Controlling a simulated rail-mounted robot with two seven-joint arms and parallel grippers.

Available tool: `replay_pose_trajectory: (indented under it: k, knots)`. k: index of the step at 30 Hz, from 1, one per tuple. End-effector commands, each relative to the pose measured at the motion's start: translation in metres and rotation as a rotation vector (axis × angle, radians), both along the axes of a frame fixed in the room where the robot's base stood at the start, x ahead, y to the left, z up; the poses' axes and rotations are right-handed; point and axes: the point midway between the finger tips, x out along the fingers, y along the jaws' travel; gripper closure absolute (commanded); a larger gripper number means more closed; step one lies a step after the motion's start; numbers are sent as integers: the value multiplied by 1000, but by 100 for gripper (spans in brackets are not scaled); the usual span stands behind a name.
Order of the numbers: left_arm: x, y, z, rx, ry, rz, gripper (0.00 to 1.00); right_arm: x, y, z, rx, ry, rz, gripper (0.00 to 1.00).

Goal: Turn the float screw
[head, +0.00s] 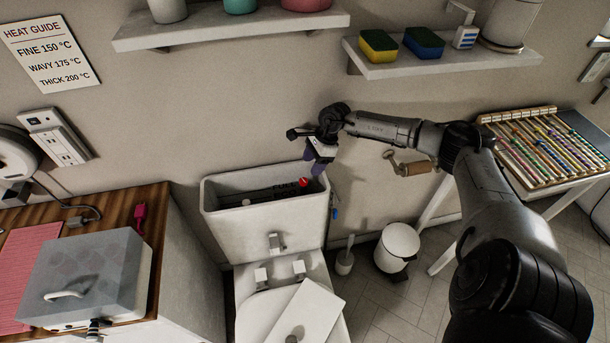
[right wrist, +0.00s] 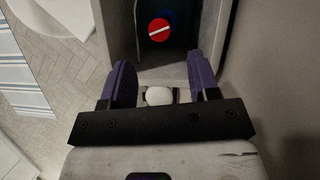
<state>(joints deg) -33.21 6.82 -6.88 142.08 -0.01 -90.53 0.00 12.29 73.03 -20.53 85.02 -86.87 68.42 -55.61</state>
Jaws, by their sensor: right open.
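The float screw looks like a red round head with a white slot (right wrist: 159,29), with the slot slightly slanted in the right wrist view. In the head view it is a small red spot (head: 303,182) inside the right end of the open white cistern (head: 262,232). My right gripper (head: 315,166) is above that end of the cistern, open. In the right wrist view its purple fingers (right wrist: 162,72) are spread apart, and the red head is beyond the tips, touching neither. A white rounded thing (right wrist: 158,96) shows between the fingers. My left gripper is not in view.
The cistern lid (head: 316,312) lies across the toilet below. A brown-handled crank (head: 409,168) is at the wall to the right. Shelves (head: 440,62) hang above, a wooden-topped cabinet (head: 152,215) stands left, and a white bin (head: 398,246) stands on the floor.

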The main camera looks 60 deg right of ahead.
Motion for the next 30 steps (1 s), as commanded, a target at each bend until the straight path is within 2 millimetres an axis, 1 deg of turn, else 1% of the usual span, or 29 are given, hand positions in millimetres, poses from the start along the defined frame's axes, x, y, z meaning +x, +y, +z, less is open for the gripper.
replay_pose_trajectory:
  k: [1,6,12,18,27,30]
  knots:
    - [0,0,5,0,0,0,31,3,5,-7,5,-1,0,44]
    - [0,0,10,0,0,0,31,9,13,-32,4,-1,1,44]
    - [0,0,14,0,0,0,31,13,18,-52,2,-1,-1,44]
    - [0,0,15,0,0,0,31,15,21,-60,2,-1,0,44]
    - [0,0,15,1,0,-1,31,15,21,-61,1,-1,0,44]
    - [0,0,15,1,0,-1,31,15,21,-61,1,-1,0,54]
